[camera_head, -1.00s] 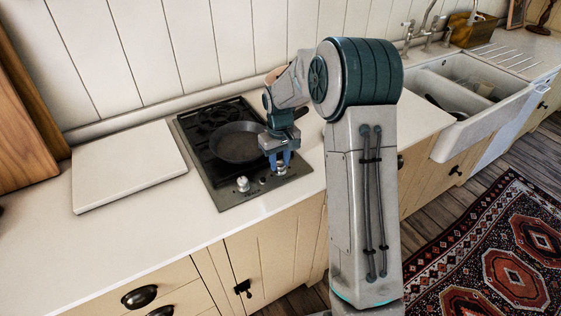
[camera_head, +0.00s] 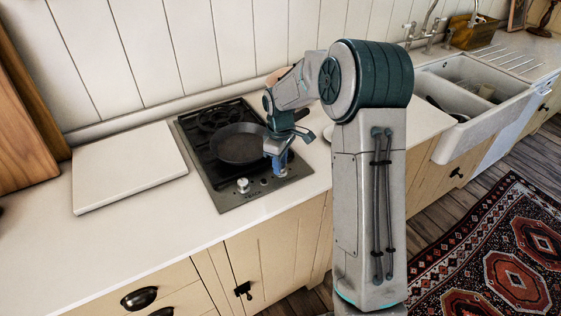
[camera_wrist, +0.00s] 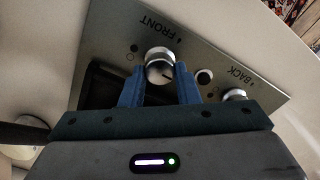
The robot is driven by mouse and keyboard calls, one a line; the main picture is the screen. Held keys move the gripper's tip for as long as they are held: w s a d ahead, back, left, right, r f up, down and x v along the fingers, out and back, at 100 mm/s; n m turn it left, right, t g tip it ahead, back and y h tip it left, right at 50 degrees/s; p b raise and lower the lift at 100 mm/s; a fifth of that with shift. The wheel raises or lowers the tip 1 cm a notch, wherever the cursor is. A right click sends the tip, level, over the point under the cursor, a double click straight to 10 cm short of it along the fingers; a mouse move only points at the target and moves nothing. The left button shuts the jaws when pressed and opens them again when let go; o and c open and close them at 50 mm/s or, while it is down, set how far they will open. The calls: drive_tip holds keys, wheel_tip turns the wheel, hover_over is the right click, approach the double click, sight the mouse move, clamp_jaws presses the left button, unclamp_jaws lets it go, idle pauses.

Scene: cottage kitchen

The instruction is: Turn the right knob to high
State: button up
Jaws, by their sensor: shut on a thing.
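The hob (camera_head: 226,196) is set in the counter and has two silver knobs on its front strip. The right knob (camera_wrist: 159,66), by the word FRONT in the wrist view, sits between the two blue fingers. My gripper (camera_head: 280,166) is shut on this knob from above. A dark line shows on the knob's face. In the head view the fingers mostly hide this knob. The left knob (camera_head: 243,185) stands free; in the wrist view it is the one by the word BACK (camera_wrist: 234,95).
A dark frying pan (camera_head: 240,143) sits on the hob just left of and behind my gripper. A white board (camera_head: 125,167) lies on the counter to the left. A white sink (camera_head: 470,100) is at the right. The front counter is clear.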

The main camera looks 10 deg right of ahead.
drive_tip(key=shift+w+r, duration=0.1)
idle(0.3)
drive_tip(key=o, duration=1)
drive_tip(key=shift+c, duration=0.2)
wheel_tip(320, 180, up, 14)
drive_tip(key=b, duration=0.1)
drive_tip(key=s+m+t, duration=0.1)
drive_tip(key=s+m, duration=0.4)
drive_tip(key=s, duration=0.9)
drive_tip(key=s+f+m+t, duration=0.1)
drive_tip(key=s+m, duration=0.4)
drive_tip(key=s, duration=1)
drive_tip(key=shift+d+f+t, duration=0.2)
drive_tip(key=shift+d+t, duration=0.05)
drive_tip(key=shift+t, duration=0.35)
